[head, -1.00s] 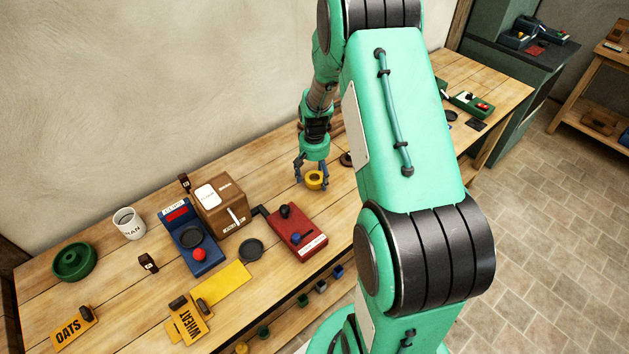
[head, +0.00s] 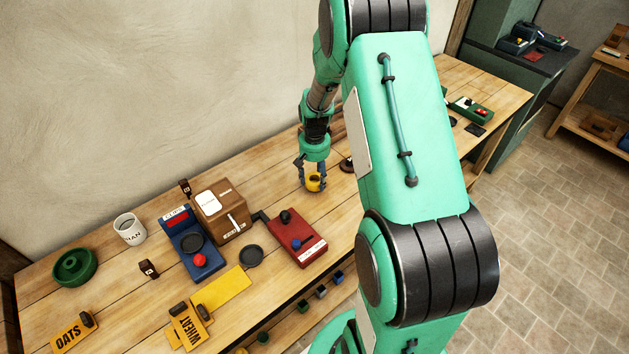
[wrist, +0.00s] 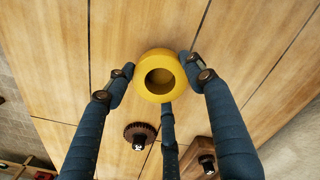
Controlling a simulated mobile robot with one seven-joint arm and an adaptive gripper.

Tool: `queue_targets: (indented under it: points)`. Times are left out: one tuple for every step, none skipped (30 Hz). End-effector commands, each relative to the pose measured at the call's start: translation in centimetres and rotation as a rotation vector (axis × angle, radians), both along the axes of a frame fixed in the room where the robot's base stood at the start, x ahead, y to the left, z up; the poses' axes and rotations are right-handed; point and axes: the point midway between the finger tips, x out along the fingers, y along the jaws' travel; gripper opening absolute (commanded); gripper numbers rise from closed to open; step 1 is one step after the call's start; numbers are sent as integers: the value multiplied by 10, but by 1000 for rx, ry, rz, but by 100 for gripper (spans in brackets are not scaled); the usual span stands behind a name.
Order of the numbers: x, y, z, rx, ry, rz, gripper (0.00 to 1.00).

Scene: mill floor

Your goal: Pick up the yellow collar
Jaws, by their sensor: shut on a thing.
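The yellow collar (head: 314,182) is a thick ring at the back middle of the wooden bench. In the wrist view the collar (wrist: 157,58) faces the camera with its round hole showing. My gripper (head: 312,186) points down over the bench and is shut on the collar. In the wrist view its blue-grey fingers (wrist: 160,75) stand around the ring, one on the left, one on the right and one below. Whether the collar's underside touches the bench is hard to tell.
A red box with knobs (head: 298,240), a brown box (head: 220,214) and a blue scale-like device (head: 196,250) stand left of my gripper. A dark toothed disc (wrist: 139,135) and a dark knobbed block (wrist: 203,158) lie near the collar. Bare bench lies behind.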

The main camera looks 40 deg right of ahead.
Motion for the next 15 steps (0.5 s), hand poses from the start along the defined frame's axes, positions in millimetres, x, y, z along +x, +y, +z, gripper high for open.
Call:
queue_targets:
  points:
    - [1, 0, 10, -1, -2, 0, 22]
    - [0, 0, 15, -1, -1, 0, 22]
    - [-6, 3, 14, 1, 2, 0, 22]
    - [-10, 5, 14, 1, 1, 0, 22]
    - [-15, 7, 15, 1, 1, 0, 22]
    - [-21, 11, 15, 1, 1, 0, 22]
    - [-25, 13, 16, 0, 0, 0, 22]
    - [-31, 16, 16, 1, 1, 0, 22]
    - [-37, 19, 17, 1, 1, 0, 22]
    - [-43, 22, 17, 1, 1, 0, 22]
    - [-48, 25, 18, 0, 0, 0, 22]
    - [-55, 28, 19, 1, 1, 0, 22]
    - [-61, 31, 19, 1, 1, 0, 22]
    - [-66, 34, 20, 0, 0, 0, 22]
    - [-73, 38, 21, 1, 1, 0, 22]
